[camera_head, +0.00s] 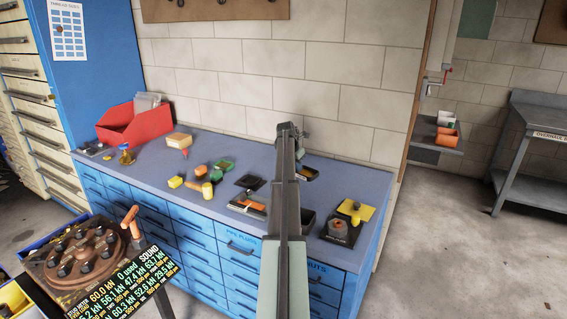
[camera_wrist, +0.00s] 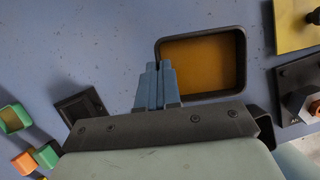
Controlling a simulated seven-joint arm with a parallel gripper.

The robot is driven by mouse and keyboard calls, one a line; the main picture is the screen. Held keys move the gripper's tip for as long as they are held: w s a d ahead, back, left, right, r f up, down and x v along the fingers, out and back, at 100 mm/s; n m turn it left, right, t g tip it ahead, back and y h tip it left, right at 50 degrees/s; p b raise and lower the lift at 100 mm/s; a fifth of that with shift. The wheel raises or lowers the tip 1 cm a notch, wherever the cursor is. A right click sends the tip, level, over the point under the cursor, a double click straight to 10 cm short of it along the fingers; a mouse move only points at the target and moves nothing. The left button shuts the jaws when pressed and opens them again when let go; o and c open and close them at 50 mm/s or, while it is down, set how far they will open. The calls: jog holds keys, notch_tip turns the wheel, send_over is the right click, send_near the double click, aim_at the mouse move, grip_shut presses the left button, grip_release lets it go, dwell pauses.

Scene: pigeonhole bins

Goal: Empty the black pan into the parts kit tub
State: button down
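A small square black pan (camera_wrist: 80,105) lies left of my gripper in the wrist view; it also shows in the head view (camera_head: 249,182). Its inside is dark, and I cannot tell what it holds. A dark-rimmed rectangular tub (camera_wrist: 242,65) with a flat orange-brown inside is just beyond and right of my fingers; it shows at the back of the counter (camera_head: 314,177). No label names it as the parts kit tub. My gripper (camera_wrist: 158,68) has its blue fingers together, with nothing seen between them, above the counter.
A yellow plate (camera_head: 364,211) and a dark block with a nut (camera_head: 337,232) stand at right. An orange-filled tray (camera_head: 246,205) and a dark bin (camera_head: 307,219) are near the front. Small coloured pieces and a red bin (camera_head: 135,130) are at left.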

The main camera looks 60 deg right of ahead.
jog(key=s+a+m+g+y, duration=0.4)
jog(key=s+a+m, duration=0.65)
jog(key=m, duration=0.55)
jog(key=w+a+r+m+g+h, duration=0.1)
jog(key=a+m+g+h, duration=0.5)
jog(key=a+h, duration=0.8)
jog(key=m+h, duration=0.2)
jog(key=h, duration=0.4)
jog(key=shift+w+a+r+g+h, duration=0.3)
jog(key=shift+w+h, duration=0.05)
jog(key=shift+h, duration=0.05)
